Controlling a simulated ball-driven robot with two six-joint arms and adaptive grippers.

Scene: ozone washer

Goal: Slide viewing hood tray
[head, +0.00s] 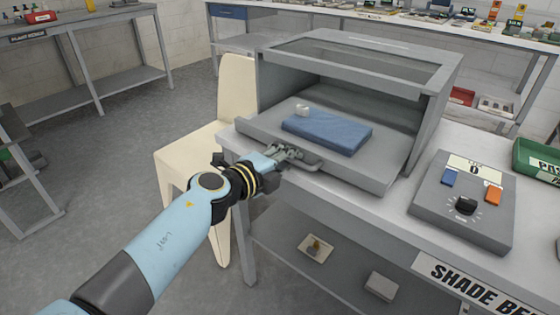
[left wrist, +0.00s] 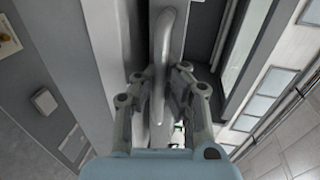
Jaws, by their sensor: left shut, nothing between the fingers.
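The viewing hood (head: 440,80) is a grey box with a dark window on top and an open front, on the bench. Its grey tray (head: 375,172) sticks out of the front. A folded blue cloth-like block (head: 327,132) and a small white piece (head: 302,109) lie on the tray. A bar handle (head: 313,166) is on the tray's front edge. My left gripper (head: 285,153) is at this handle, shut, with nothing gripped. In the left wrist view the handle (left wrist: 165,25) runs up from beside the fingertips (left wrist: 162,82); contact is unclear. My right gripper is out of view.
A control box (head: 465,200) with a dial and blue and orange switches stands right of the hood. A cream chair (head: 238,90) is close behind my left arm. The bench's lower shelf (head: 340,270) holds small items. A green bin (head: 538,160) is at far right.

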